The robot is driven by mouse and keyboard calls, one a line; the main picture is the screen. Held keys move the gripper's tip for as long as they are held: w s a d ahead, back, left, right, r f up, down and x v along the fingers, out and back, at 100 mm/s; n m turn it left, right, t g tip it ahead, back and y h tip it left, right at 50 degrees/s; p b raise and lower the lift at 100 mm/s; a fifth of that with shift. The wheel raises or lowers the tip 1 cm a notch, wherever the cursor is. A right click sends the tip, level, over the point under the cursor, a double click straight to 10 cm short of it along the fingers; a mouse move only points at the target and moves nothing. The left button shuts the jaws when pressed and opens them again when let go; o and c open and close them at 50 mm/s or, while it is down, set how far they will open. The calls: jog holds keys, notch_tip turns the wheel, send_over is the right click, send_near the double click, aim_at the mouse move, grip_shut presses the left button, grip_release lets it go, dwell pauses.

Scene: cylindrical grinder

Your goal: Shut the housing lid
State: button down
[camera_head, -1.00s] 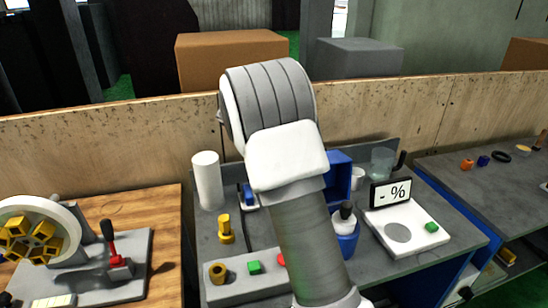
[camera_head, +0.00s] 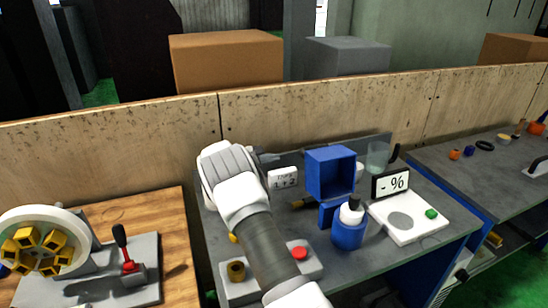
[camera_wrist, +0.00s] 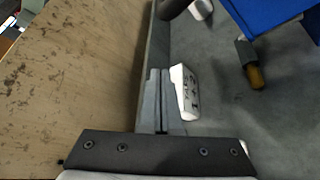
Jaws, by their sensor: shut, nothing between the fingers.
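A blue box-shaped housing (camera_head: 331,172) stands at the back of the grey bench, its open front showing a hollow inside. A blue panel (camera_head: 327,214) sits low in front of it; I cannot tell whether this is its lid. In the wrist view, part of the blue housing (camera_wrist: 262,12) shows at the top right. My gripper (camera_wrist: 160,78) is shut and empty, left of the housing and apart from it. In the head view, my gripper (camera_head: 268,157) is small and partly hidden by my wrist, near the back panel.
A white label block (camera_wrist: 185,90) lies just right of my fingers. A dark-and-yellow piece (camera_wrist: 250,68) lies below the housing. A wooden wall (camera_wrist: 75,75) runs close on the left.

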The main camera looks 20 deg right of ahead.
jog(key=d+p, duration=0.2)
jog(key=d, duration=0.5)
jog(key=shift+s, duration=0.3)
jog(key=shift+r, duration=0.1)
dwell(0.5)
